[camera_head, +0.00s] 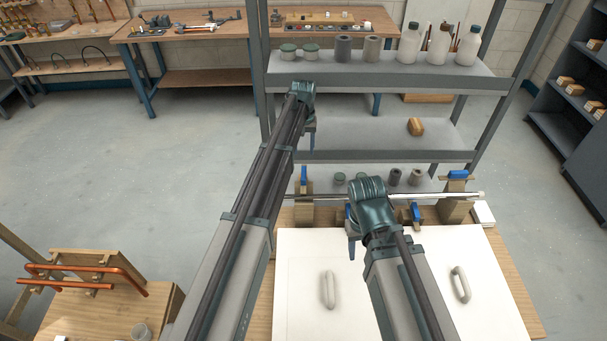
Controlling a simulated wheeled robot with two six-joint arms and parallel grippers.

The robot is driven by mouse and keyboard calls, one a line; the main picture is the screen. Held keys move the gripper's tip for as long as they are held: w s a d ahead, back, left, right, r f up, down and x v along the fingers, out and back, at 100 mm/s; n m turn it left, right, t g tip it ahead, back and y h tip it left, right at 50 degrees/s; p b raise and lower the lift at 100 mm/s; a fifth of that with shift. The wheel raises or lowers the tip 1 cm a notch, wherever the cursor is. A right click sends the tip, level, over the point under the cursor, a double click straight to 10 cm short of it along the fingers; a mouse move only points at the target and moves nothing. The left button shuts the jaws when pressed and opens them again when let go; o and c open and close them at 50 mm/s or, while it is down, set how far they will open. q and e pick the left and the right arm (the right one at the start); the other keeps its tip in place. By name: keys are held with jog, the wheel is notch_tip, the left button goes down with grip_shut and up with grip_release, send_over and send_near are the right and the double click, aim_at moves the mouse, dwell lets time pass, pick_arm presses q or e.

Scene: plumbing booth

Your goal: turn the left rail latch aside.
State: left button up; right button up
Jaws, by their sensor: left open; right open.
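The left rail latch (304,174) is a small blue piece standing upright on top of a wooden block (303,208) at the left end of a grey rail (433,196). My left gripper (311,142) hangs down just beyond and above this latch in the picture, apart from it; it is open, its fingers small and partly hidden. My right gripper (351,248) points down near the back edge of the white double-door panel, right of the left block; it is open, and its wrist hides part of the rail.
Another blue latch (458,174) sits on the right wooden block (454,211). A smaller blue piece (417,212) is below the rail. A grey shelf unit (375,155) with bottles stands behind. Copper pipes (80,268) lie on a bench at lower left.

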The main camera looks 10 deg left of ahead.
aim_at(304, 173)
pick_arm(q)
notch_tip(304, 173, down, 11)
jog(key=b, duration=1)
jog(key=shift+f, duration=0.15)
jog(key=shift+c, duration=0.3)
grip_shut()
dwell(0.4)
